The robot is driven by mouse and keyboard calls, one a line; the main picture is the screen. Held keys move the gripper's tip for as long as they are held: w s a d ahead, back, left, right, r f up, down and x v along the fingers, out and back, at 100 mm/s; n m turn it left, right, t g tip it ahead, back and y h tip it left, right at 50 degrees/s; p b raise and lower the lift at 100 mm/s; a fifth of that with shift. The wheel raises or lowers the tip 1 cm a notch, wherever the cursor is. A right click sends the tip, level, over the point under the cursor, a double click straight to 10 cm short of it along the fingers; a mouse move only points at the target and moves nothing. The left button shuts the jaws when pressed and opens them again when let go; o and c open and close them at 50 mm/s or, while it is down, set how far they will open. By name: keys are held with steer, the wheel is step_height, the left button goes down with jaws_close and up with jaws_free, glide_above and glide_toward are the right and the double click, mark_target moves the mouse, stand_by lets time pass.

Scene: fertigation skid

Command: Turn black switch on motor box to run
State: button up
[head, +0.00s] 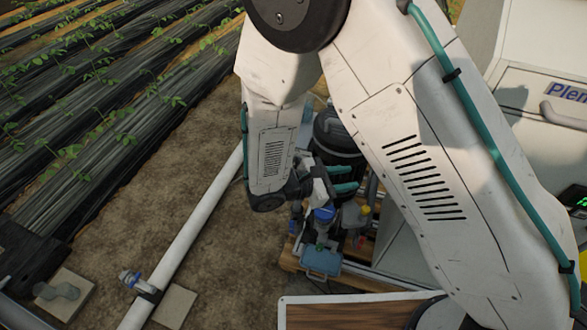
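My gripper (346,179) is near the middle of the head view, with its two teal fingers spaced apart and nothing visible between them. It is in front of a dark rounded tank (336,130) and above the skid fittings; I cannot tell whether it touches anything. I cannot make out the black switch or its run mark. No motor box can be identified for certain; a small blue-grey box (321,261) sits low on the skid, but I cannot tell what it is. My arm covers much of the skid.
Blue (325,214) and yellow-and-red fittings (364,210) crowd below my gripper. A pale cabinet (535,105) stands at right. Bare soil (235,265) lies open.

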steer(key=w+a+f+n+t+y, duration=0.3)
steer(key=w+a+f+n+t, duration=0.1)
steer(key=a+f+n+t, duration=0.5)
steer(key=n+t+y, duration=0.3)
steer(key=y, duration=0.2)
glide_toward(295, 165)
steer(key=x, duration=0.7)
steer(key=shift+w+d, duration=0.2)
steer(key=shift+w, duration=0.45)
jaws_close()
steer(key=shift+d, duration=0.1)
